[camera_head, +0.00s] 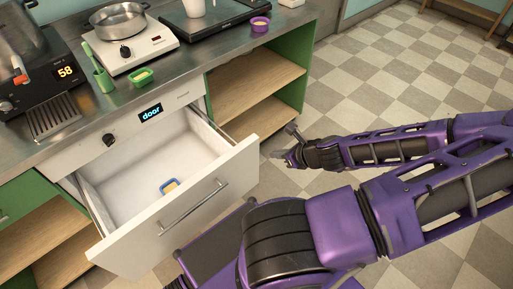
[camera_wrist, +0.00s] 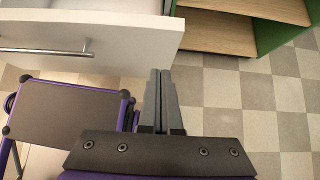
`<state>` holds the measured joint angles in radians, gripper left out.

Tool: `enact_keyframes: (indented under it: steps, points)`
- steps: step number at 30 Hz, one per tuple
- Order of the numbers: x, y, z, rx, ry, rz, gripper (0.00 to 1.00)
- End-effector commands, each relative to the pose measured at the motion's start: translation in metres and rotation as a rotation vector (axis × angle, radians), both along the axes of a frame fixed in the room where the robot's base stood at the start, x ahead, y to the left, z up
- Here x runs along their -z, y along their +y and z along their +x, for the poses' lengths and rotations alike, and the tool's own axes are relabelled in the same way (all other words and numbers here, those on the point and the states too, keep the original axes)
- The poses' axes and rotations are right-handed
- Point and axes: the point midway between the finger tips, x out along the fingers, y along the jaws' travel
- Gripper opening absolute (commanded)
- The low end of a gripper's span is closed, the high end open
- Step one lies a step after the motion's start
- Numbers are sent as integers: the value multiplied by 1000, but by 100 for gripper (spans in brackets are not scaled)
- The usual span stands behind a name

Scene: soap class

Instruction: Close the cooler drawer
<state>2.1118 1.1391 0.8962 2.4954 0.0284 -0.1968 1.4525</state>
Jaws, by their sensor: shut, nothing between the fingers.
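The white cooler drawer (camera_head: 190,212) is pulled out from under the counter in the head view. A bar handle (camera_head: 193,208) runs across its front, and a small blue and yellow item (camera_head: 169,187) lies inside it. In the wrist view the drawer front (camera_wrist: 130,32) and its handle (camera_wrist: 45,50) show at the upper left. My gripper (camera_head: 280,154) is to the right of the drawer's right front corner, and its fingers (camera_wrist: 161,80) look closed together and empty. In the wrist view the fingertips are just below the drawer's right end; I cannot tell if they touch it.
Open wooden shelves in a green cabinet (camera_head: 257,90) stand to the right. A hot plate with a pot (camera_head: 118,20) and a green soap dish (camera_head: 141,77) are on the counter. The checkered floor (camera_head: 365,85) at right is clear.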

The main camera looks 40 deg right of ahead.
Motion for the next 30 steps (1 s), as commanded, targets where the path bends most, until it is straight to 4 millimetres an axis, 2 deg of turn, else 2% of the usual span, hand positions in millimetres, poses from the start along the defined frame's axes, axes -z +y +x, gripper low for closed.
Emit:
enact_keyframes:
  steps: [1, 10, 18, 30]
  points:
    - [11, 1, 8, -5, 0, 1, 0]
    - [56, 5, 52, -4, 1, 1, 0]
    - [51, 6, 83, -2, 2, -2, 0]
    - [50, 6, 90, 0, 2, -2, 0]
